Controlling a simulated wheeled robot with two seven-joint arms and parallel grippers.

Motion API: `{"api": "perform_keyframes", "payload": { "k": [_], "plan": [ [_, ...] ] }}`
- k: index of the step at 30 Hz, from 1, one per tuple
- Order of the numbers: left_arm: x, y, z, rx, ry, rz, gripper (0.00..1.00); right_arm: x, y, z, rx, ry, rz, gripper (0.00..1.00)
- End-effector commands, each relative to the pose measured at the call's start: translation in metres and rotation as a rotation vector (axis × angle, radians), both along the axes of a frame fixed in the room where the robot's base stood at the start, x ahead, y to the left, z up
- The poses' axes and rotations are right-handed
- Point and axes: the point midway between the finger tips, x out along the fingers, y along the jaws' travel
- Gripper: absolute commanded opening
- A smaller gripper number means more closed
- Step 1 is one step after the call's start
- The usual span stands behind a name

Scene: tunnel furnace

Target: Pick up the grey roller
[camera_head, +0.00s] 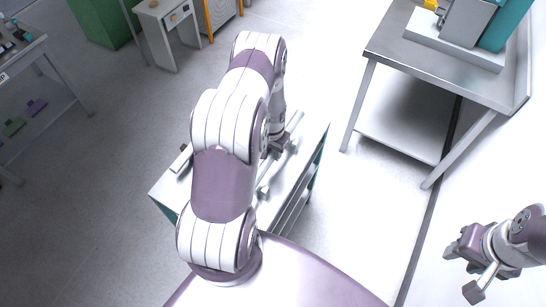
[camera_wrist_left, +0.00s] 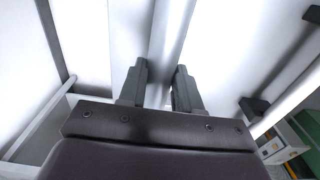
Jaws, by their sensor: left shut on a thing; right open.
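A long grey roller (camera_wrist_left: 172,35) runs between the two dark fingers of my left gripper (camera_wrist_left: 163,85) in the left wrist view. The gripper is shut on it. In the head view, part of the roller (camera_head: 294,122) shows beside my left gripper (camera_head: 274,149), over a white-topped cart. My left arm hides much of the gripper and the roller. My right gripper (camera_head: 465,268) is open and empty at the lower right, away from the cart.
The white-topped cart (camera_head: 313,142) stands under my left arm. A grey metal table (camera_head: 440,70) with a machine on it stands at the upper right. Another bench (camera_head: 20,62) is at the far left. The floor between is clear.

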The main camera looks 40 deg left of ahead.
Motion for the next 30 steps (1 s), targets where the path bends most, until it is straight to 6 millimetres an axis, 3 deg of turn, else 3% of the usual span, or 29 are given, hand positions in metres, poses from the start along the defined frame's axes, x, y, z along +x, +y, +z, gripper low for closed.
{"api": "perform_keyframes", "payload": {
  "k": [9,15,30],
  "plan": [
    [-0.063,-0.024,0.035,-0.003,0.006,0.0,0.03,0.0,0.0,-0.016,0.0,-0.001,0.0,0.43],
    [-0.089,-0.034,0.053,-0.003,0.006,0.0,0.03,0.0,0.0,-0.021,0.0,-0.001,0.0,0.43],
    [-0.108,-0.042,0.063,-0.003,0.008,0.042,0.03,0.0,0.0,-0.022,0.0,-0.001,0.0,0.43]
  ]
}}
